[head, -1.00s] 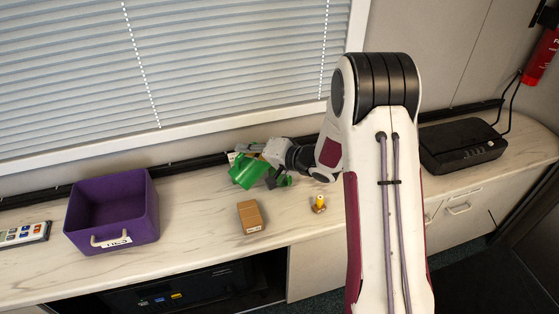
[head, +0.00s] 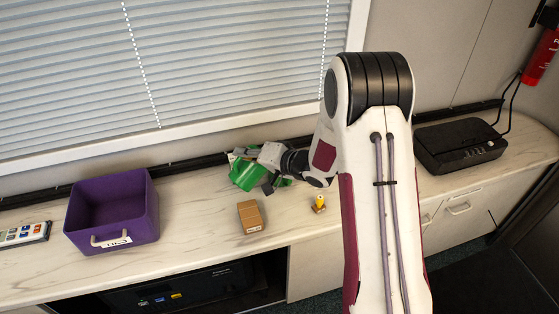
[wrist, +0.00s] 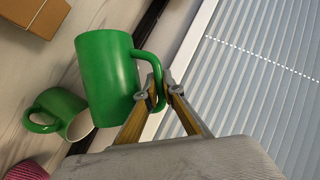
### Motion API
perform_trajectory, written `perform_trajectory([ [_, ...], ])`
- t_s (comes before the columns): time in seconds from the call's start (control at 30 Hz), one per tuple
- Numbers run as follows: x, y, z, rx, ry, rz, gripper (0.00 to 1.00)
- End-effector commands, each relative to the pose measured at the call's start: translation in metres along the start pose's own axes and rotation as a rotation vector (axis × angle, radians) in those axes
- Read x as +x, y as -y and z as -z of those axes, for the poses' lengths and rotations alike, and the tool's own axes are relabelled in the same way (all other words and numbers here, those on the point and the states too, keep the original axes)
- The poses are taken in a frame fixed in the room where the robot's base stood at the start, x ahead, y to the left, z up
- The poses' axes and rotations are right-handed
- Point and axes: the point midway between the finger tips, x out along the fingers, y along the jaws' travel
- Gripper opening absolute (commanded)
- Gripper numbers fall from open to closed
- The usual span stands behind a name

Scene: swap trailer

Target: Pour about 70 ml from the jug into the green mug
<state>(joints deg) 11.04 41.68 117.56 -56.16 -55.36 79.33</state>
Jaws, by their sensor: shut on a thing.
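The green jug (head: 246,175) is off to the left of my forearm, near the back of the counter, and looks tilted. My gripper (wrist: 162,90) is shut on the jug's handle; the jug's body (wrist: 106,75) also shows in the wrist view. The green mug (wrist: 64,108), with a pale inside, stands on the counter close beside the jug in that view. In the head view the mug (head: 287,181) is mostly hidden behind my gripper. No liquid is visible, and the jug's inside cannot be seen.
A small cardboard box (head: 250,216) and a yellow-topped item (head: 319,203) stand in front. A black router (head: 459,147) is at right. The window blind (head: 180,60) is behind.

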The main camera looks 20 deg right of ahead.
Motion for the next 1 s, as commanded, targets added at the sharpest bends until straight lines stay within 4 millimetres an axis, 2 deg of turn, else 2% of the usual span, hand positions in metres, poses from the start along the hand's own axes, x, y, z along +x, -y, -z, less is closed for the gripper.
perform_trajectory([
  [0.2, 0.0035, -0.0011, -0.0075, -0.053, -0.010, -0.021, 0.00],
  [1.0, 0.0043, 0.0002, -0.0098, -0.094, -0.020, -0.038, 0.00],
])
